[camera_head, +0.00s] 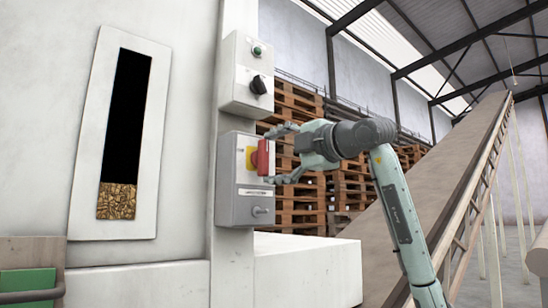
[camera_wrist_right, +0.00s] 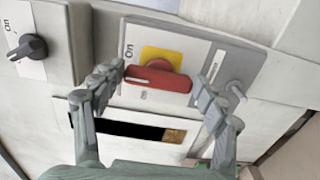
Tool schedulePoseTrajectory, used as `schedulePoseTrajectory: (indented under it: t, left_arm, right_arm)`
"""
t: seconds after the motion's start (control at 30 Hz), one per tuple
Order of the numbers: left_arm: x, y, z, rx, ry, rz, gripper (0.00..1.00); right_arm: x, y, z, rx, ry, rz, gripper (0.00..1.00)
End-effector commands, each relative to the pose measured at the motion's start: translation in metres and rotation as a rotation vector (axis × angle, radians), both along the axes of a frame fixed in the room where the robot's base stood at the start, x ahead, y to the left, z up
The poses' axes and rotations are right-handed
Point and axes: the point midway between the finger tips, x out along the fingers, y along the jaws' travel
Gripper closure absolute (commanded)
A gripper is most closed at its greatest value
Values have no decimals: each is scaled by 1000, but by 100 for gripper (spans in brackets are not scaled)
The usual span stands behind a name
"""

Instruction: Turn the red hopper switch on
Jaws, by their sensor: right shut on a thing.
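The red hopper switch (camera_head: 263,157) is a red handle on a yellow plate (camera_head: 250,158), on the front of the lower grey box (camera_head: 236,198). Its handle stands upright in the head view. In the right wrist view the red handle (camera_wrist_right: 158,79) lies crosswise between my fingers, with "On" lettering on the panel near it. My right gripper (camera_head: 273,156) is at the switch, one finger above and one below, shut on the handle's two ends. It also shows in the right wrist view (camera_wrist_right: 160,84). My left gripper is not in view.
The upper box (camera_head: 246,75) has a green button (camera_head: 256,51) and a black knob (camera_head: 258,85). A grey knob (camera_head: 260,211) sits below the switch. A window (camera_head: 117,200) shows pellets. A white ledge (camera_head: 307,268) juts out below; pallets (camera_head: 297,200) and a conveyor (camera_head: 450,180) stand behind.

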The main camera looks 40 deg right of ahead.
Motion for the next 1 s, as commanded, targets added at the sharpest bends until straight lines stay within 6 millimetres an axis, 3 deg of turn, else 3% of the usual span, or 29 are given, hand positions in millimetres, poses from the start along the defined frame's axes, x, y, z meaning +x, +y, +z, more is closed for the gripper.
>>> schedulePoseTrajectory:
  t: [0.37,0.4,0.53,0.87,1.0]
  left_arm:
    - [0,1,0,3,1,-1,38]
    - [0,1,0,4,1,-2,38]
    - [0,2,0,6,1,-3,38]
    - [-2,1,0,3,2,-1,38]
    - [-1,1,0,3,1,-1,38]
  right_arm:
    - [0,0,0,8,1,0,57]
    - [0,0,0,8,1,0,24]
    - [0,0,0,7,1,0,8]
    - [-1,0,0,5,0,0,7]
    - [-11,-2,1,5,-1,-2,7]
